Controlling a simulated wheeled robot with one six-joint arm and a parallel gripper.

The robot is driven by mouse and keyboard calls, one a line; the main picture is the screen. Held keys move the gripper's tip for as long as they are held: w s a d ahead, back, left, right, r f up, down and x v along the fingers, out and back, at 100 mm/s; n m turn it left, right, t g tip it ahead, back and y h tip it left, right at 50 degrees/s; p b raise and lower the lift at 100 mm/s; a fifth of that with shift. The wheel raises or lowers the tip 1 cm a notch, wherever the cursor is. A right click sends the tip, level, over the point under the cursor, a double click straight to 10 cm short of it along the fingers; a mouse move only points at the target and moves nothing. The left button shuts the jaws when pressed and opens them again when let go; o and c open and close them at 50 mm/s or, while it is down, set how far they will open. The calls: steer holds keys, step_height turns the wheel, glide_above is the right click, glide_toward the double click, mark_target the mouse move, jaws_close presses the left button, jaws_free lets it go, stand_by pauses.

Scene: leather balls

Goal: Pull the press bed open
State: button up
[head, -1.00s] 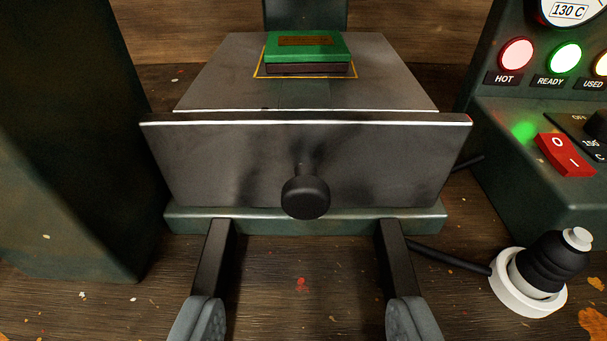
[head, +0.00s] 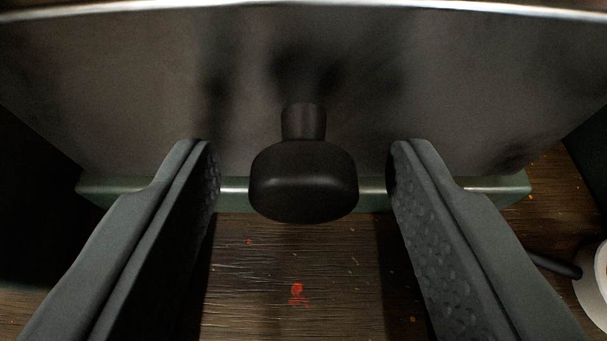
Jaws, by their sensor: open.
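The press bed (head: 130,80) fills the upper part of the head view; its grey metal front plate faces me. A black round knob (head: 303,182) on a short stem sticks out from the middle of that plate. My gripper (head: 303,165) is open, with one padded finger on each side of the knob. A gap shows between each finger and the knob, so neither touches it. The bed's top surface is out of view now.
A green base edge (head: 450,190) runs under the plate. The wooden bench (head: 300,270) below the knob is bare but for small specks.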

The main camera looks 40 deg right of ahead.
jaws_close()
steer(key=s+a, duration=0.3)
steer(key=s, duration=0.2)
steer(key=s+a, duration=0.4)
steer(key=s, duration=0.1)
steer(key=s+a, duration=0.4)
steer(key=s, duration=0.1)
steer(key=shift+s+a, duration=0.25)
steer(key=shift+s, duration=0.1)
jaws_free()
steer(key=v, duration=1.7)
steer(key=shift+s+a, duration=0.2)
steer(key=shift+d, duration=0.15)
